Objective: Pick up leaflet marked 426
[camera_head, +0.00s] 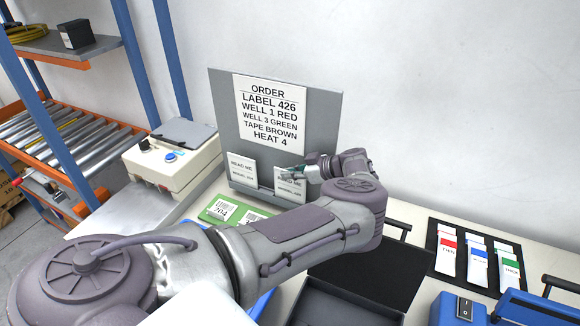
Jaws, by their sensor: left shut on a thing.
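Two white "READ ME" leaflets stand in a holder at the foot of a grey board (325,118). The left leaflet (241,170) has a model number too small to read surely. The right leaflet (289,188) also has a small model line I cannot read with certainty. My left gripper (312,171) reaches in from the right side of the board and is shut on the right leaflet at its upper right edge. The leaflet is upright, close to the board. My right gripper is not in view.
An order sheet (268,112) on the board reads "LABEL 426". A green card (212,217) with number labels lies in front, partly behind my arm. A white machine (170,165) stands left. A dark open case (350,290), blue device (457,309) and tubes on a black mat (444,274) are right.

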